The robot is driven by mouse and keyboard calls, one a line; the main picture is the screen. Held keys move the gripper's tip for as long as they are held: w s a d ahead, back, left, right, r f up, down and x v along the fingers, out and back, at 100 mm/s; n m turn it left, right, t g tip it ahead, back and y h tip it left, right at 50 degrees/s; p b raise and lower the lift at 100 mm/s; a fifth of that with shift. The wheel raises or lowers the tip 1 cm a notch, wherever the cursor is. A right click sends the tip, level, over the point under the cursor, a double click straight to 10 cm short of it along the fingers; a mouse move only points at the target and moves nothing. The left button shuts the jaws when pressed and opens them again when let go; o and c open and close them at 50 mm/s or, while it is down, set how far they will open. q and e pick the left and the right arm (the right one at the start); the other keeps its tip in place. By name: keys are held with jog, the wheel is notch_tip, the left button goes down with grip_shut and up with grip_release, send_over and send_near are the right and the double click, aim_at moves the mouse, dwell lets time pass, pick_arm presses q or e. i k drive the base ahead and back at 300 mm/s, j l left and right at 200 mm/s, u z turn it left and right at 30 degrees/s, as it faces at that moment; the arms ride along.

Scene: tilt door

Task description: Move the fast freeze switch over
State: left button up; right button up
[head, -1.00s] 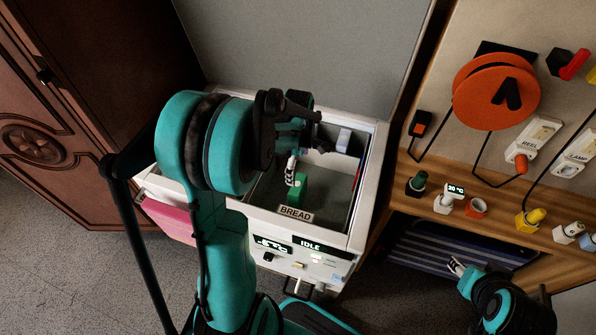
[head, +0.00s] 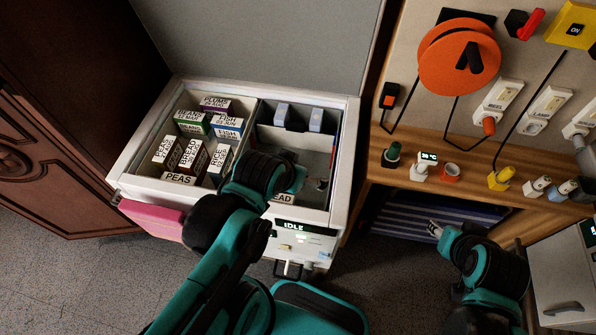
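The chest freezer (head: 347,115) stands open in the head view, with a control panel (head: 316,243) on its front showing a lit IDLE display (head: 292,226). Small pale controls sit below the display. I cannot tell which is the fast freeze switch or its position, and my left arm hides the panel's left part. My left gripper (head: 321,185) is over the freezer's right compartment, above and behind the panel. Its fingers are too small and dark to read. My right gripper (head: 435,230) is in front of the striped lower shelf, apart from the freezer; its fingers are unclear.
Labelled boxes (head: 190,158) fill the freezer's left compartment. A pink flap (head: 152,218) sticks out at its front left. On the right are a wooden shelf (head: 402,175) with small plugs, and an orange reel (head: 458,57). A dark cabinet (head: 60,110) stands left.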

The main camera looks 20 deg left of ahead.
aim_at(322, 255)
jog(key=k+u, duration=0.25)
jog(key=u, duration=0.25)
jog(key=k+j+u, duration=0.1)
jog(key=u, duration=0.35)
jog(key=k+j, duration=0.05)
jog(key=k, duration=0.05)
